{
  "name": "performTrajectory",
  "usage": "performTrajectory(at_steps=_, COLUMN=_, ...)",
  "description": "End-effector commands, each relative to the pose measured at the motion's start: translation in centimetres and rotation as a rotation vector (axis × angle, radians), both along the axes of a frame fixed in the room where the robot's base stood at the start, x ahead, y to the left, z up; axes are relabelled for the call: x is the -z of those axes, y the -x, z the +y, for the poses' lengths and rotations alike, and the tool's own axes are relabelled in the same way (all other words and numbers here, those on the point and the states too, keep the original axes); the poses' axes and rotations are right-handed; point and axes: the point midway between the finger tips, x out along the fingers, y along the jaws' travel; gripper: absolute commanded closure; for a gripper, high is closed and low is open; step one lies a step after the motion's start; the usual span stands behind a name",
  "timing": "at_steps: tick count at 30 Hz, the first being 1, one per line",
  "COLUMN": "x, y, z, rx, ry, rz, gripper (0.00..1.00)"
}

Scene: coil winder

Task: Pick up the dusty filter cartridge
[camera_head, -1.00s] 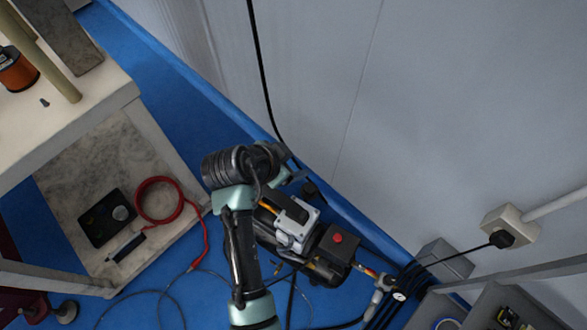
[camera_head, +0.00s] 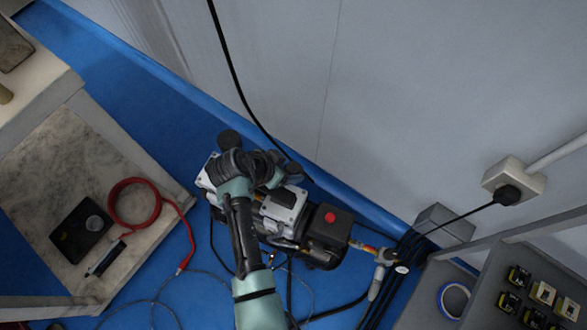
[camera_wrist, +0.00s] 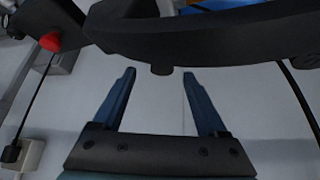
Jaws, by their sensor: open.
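No filter cartridge can be made out for certain in either view. In the head view, a dark round part (camera_head: 229,140) shows at the left end of the compressor (camera_head: 328,222), just above my arm's wrist; I cannot tell whether it is the cartridge. My gripper (camera_wrist: 159,73) is open in the wrist view, its two blue fingers apart with nothing held. A dark curved part (camera_wrist: 270,30) crosses the view above the fingertips, very near; I cannot tell what it is. In the head view my arm hides part of the compressor, and my fingers are not clear there.
The grey wall (camera_head: 400,90) stands close behind the compressor. A black cable (camera_head: 228,62) hangs down it. At left, a stone-topped shelf (camera_head: 65,165) holds a red hose coil (camera_head: 135,203). A grey tray (camera_head: 500,285) is at lower right. Blue floor (camera_head: 110,95) is clear upper left.

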Motion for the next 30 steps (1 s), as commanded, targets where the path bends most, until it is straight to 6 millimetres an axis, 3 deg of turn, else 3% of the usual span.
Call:
performTrajectory(at_steps=1, x=1.3, y=-0.5, z=-0.2, rx=0.002, ry=-0.001, rz=0.001, gripper=0.24)
performTrajectory(at_steps=5, x=2.5, y=-1.1, z=-0.8, rx=0.001, ry=0.001, rz=0.001, gripper=0.24)
performTrajectory(at_steps=14, x=2.8, y=-1.3, z=-1.1, rx=0.0, ry=0.001, rz=-0.001, gripper=0.24)
performTrajectory(at_steps=17, x=2.7, y=-1.3, z=-1.1, rx=0.0, ry=0.0, rz=0.0, gripper=0.39)
performTrajectory(at_steps=27, x=2.7, y=-1.3, z=-1.1, rx=0.0, ry=0.0, rz=0.0, gripper=1.0)
performTrajectory(at_steps=30, x=2.7, y=-1.3, z=-1.0, rx=0.0, ry=0.0, rz=0.0, gripper=1.0)
